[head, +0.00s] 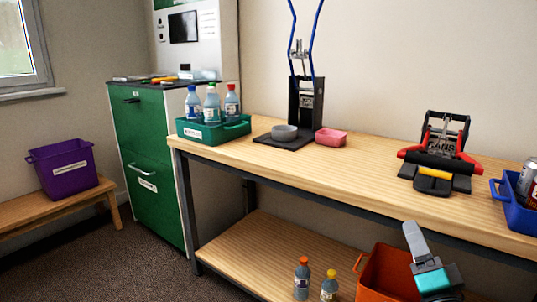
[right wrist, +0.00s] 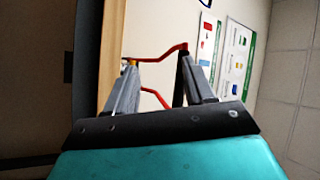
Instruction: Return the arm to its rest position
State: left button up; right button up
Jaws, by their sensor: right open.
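My right gripper (head: 417,242) is at the lower right of the head view, in front of the workbench and above an orange crate (head: 385,272). It has grey fingers and a teal body. In the right wrist view its two fingers (right wrist: 158,75) stand apart with nothing held between them. The red handles of the can crusher (head: 437,150) show beyond the fingers in the right wrist view (right wrist: 160,52). My left gripper is in neither view.
Two bottles (head: 302,280) stand below. A purple crate (head: 62,168) sits left.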

jog(key=s+a+f+n+g+y, duration=0.3)
jog(key=s+a+f+n+g, duration=0.3)
jog(key=s+a+f+n, duration=0.4)
jog(key=s+a+f+n+g+y, duration=0.3)
jog(key=s+a+f+n+g, duration=0.25)
jog(key=a+f, duration=0.4)
pick_arm(q)
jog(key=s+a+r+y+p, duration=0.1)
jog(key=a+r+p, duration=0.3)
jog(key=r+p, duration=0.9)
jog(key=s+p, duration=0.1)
jog(key=p, duration=0.5)
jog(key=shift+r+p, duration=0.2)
jog(key=shift+p, duration=0.2)
pick_arm(e)
jog(key=s+d+r+h, duration=0.1)
jog(key=d+r, duration=0.4)
jog(key=r, duration=0.6)
jog(key=shift+s+d+r+h, duration=0.25)
jog(key=shift+s+d+h, duration=0.15)
jog(key=shift+s, duration=0.3)
jog(key=shift+t, duration=0.25)
